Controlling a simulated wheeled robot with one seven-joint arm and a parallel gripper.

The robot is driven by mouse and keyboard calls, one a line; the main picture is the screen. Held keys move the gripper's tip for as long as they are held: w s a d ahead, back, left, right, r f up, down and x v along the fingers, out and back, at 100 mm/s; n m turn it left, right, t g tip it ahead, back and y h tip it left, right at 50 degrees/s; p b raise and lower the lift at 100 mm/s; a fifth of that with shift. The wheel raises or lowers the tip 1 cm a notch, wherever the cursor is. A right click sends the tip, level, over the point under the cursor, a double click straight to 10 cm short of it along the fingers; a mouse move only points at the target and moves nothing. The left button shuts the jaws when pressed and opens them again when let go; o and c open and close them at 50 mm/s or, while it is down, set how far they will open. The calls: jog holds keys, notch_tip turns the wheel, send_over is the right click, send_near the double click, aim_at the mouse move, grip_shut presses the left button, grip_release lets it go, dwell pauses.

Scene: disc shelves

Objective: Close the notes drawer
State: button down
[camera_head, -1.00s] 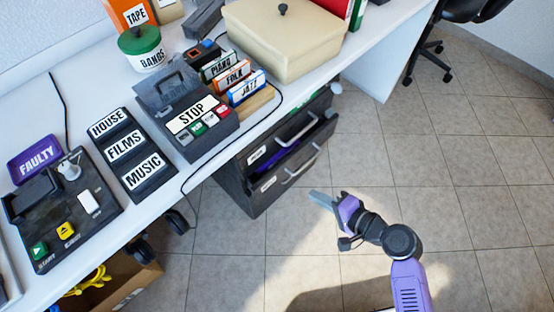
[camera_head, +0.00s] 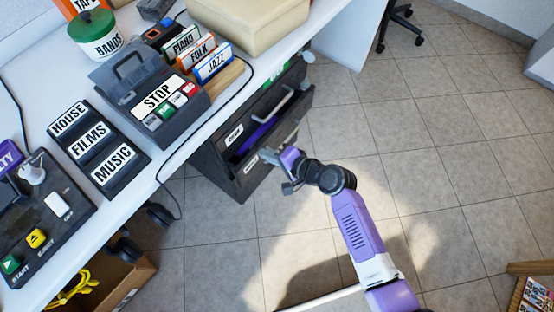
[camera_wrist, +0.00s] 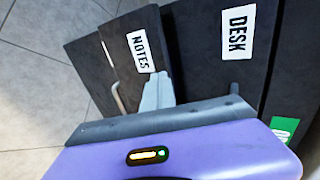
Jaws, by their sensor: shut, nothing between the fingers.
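The notes drawer (camera_head: 250,182) is the lower drawer of the dark cabinet under the desk. It stands pulled out past the drawer above, and a purple item (camera_head: 262,131) shows inside it. In the wrist view its dark front (camera_wrist: 122,62) carries the label NOTES and a bar handle (camera_wrist: 118,98). My gripper (camera_head: 270,153) is shut and empty, close to the drawer's front. In the wrist view the closed fingers (camera_wrist: 158,82) overlap the front beside the label. I cannot tell whether they touch it.
The DESK drawer (camera_wrist: 205,65) lies above the notes drawer. The white desk (camera_head: 155,160) holds a STOP device (camera_head: 160,98), label blocks and a green tin (camera_head: 97,36). A cardboard box (camera_head: 128,280) is under the desk.

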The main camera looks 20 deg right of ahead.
aim_at(257, 148)
jog(key=shift+w+a, duration=0.2)
jog(key=shift+w+a, duration=0.75)
jog(key=shift+w, duration=0.3)
